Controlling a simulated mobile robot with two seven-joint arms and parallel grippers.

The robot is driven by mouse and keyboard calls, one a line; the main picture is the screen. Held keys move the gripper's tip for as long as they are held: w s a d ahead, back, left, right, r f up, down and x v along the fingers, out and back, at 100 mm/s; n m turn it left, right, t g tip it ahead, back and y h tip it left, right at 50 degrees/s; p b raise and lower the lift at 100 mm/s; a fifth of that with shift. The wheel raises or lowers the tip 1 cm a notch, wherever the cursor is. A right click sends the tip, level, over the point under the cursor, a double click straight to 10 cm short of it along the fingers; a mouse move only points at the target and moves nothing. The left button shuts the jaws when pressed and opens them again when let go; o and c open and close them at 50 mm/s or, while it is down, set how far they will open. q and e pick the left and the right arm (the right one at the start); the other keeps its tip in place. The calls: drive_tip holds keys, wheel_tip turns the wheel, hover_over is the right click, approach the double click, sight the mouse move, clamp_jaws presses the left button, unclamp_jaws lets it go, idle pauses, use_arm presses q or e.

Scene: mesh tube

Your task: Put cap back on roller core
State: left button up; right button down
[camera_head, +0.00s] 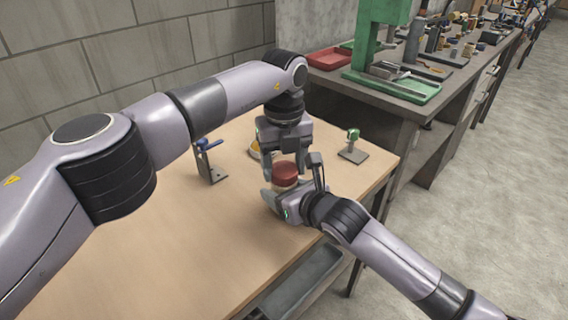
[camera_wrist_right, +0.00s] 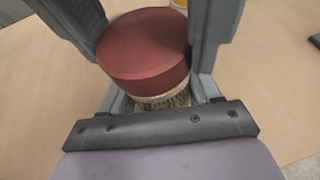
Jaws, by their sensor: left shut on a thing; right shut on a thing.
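A dark red round cap (camera_head: 286,171) is at the middle of the wooden table, and it fills the upper middle of the right wrist view (camera_wrist_right: 145,45). My left gripper (camera_head: 286,165) comes down from above and is shut on the cap, with its fingers on both sides. The pale roller core (camera_head: 284,184) is directly under the cap; its meshed side shows in the right wrist view (camera_wrist_right: 168,101). My right gripper (camera_head: 291,187) is shut on the core from the front right. The cap and core look lined up and touching; whether the cap is fully seated is hidden.
A bracket with a blue top (camera_head: 208,158) stands left of the grippers. A small green-topped stand (camera_head: 353,146) is behind right. A yellowish thing (camera_head: 254,151) is partly hidden behind my left gripper. The table's front left (camera_head: 150,260) is clear.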

use_arm(q)
drive_tip(key=shift+m, duration=1.1)
drive_tip(key=o, duration=1.2)
drive_tip(key=shift+c, duration=0.2)
